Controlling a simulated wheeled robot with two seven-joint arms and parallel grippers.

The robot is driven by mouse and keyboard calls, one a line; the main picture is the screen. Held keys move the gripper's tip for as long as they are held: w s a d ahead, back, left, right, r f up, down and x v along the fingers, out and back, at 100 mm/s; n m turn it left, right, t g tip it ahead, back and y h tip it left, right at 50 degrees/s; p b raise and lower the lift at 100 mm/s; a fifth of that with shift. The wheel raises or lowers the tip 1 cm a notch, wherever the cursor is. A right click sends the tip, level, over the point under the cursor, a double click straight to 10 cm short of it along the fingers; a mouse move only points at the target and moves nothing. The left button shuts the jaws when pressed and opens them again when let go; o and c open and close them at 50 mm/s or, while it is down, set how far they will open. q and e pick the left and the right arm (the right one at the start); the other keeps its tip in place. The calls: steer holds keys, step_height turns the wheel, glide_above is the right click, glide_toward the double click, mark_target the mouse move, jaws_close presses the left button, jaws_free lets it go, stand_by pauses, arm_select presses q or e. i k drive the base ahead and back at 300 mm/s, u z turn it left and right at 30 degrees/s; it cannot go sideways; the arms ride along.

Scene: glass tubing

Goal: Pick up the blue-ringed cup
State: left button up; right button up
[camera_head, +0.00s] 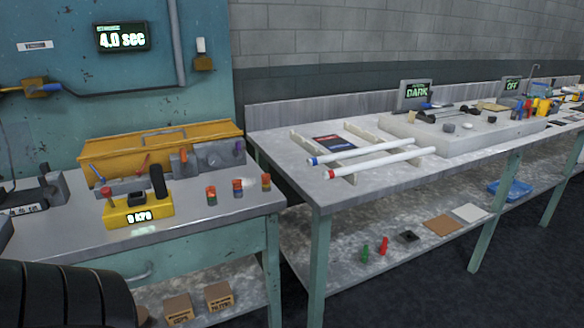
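Three small cups stand upright in a row at the right end of the steel bench on the left. The left cup (211,195) is orange-red with a greenish band. The middle cup (238,188) is orange with a bluish-purple band. The right cup (266,182) is orange-brown. They are too small to tell for certain which has a blue ring; the middle one looks bluest. Neither of my grippers is in view.
A yellow device (140,208) reading "0 KPD" stands left of the cups, with a yellow toolbox (150,155) behind. The right bench (270,145) holds white tubes (375,163) on a rack. A gap separates the benches. Bench top around the cups is clear.

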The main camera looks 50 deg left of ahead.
mark_target(237, 188)
steer(key=i, duration=2.1)
steer(key=u, duration=2.25)
